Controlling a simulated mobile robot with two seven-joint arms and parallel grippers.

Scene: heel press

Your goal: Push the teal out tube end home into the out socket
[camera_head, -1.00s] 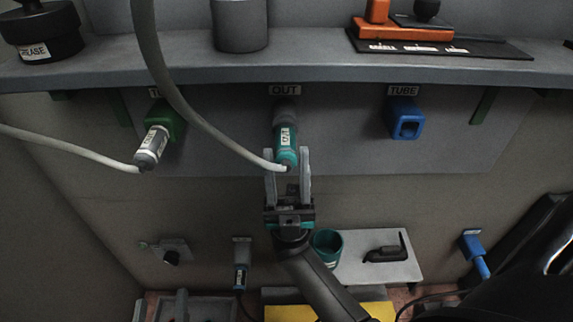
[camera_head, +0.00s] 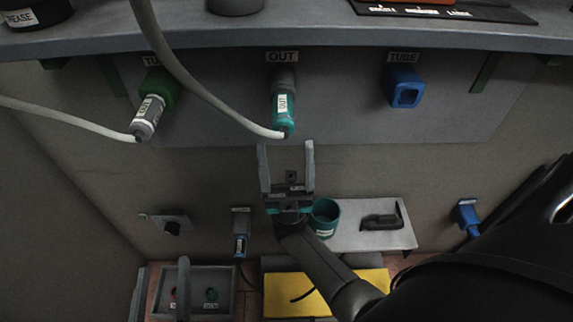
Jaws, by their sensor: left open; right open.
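The teal out tube end (camera_head: 285,118), with a white OUT label, hangs from the grey out socket (camera_head: 284,78) under the OUT sign. Its upper end meets the socket; I cannot tell how deep it sits. A pale tube (camera_head: 190,108) curves down from the upper left to its lower end. My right gripper (camera_head: 286,146) is open and empty just below the tube end, fingers pointing up at it, with a small gap. Its arm comes in from the lower right. My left gripper is not in view.
A green socket (camera_head: 160,85) with a grey tube end (camera_head: 147,115) is to the left, and an empty blue socket (camera_head: 404,88) to the right. Below are a white shelf (camera_head: 350,238) with a teal cup (camera_head: 325,215), a yellow mat (camera_head: 370,280) and a grey tray (camera_head: 225,275).

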